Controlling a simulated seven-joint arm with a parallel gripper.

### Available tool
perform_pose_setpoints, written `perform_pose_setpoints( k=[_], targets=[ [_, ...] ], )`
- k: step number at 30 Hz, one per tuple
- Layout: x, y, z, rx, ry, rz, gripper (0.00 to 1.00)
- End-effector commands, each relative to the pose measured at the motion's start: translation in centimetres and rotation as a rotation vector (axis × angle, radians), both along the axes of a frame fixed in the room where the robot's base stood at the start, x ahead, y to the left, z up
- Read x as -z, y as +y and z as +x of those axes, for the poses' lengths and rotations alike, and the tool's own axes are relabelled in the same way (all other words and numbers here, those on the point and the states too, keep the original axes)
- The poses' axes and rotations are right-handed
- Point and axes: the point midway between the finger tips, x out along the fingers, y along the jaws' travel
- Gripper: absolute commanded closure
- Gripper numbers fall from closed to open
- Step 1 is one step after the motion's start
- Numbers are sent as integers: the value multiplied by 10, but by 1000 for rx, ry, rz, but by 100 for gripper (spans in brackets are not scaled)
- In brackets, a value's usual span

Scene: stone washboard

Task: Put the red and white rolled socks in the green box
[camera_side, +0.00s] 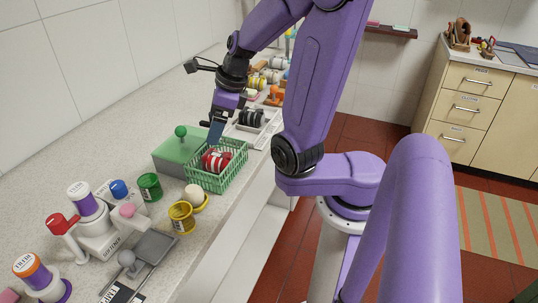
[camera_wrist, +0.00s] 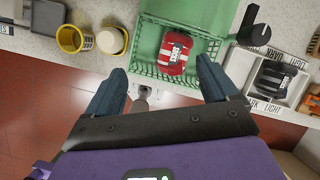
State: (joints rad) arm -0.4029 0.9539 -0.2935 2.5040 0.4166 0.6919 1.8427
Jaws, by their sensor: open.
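The red and white rolled socks (camera_side: 216,160) lie inside the green openwork box (camera_side: 240,177) on the counter. The wrist view shows the socks (camera_wrist: 175,52) in the right part of the box (camera_wrist: 147,45), with a label on top. My gripper (camera_side: 215,135) is just above the box in the side view. In the wrist view my gripper (camera_wrist: 160,85) has its two blue fingers wide apart with nothing between them. The fingertips are near the box's lower edge, short of the socks. The side view partly hides the socks behind the box wall.
A tray marked dark and light (camera_wrist: 285,92) holds dark rolled socks (camera_wrist: 271,80) to the right. A yellow cup (camera_wrist: 70,39) and a cream-topped round item (camera_wrist: 109,41) stand left.

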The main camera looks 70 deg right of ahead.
Motion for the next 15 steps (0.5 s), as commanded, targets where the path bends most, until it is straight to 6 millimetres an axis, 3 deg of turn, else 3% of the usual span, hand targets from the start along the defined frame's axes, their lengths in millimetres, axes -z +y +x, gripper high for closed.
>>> perform_pose_setpoints(
  k=[7, 15],
  targets=[
    [3, 23, 10, -461, 11, -99, 13],
    [5, 45, 7, -960, 2, -202, 13]
  ],
)
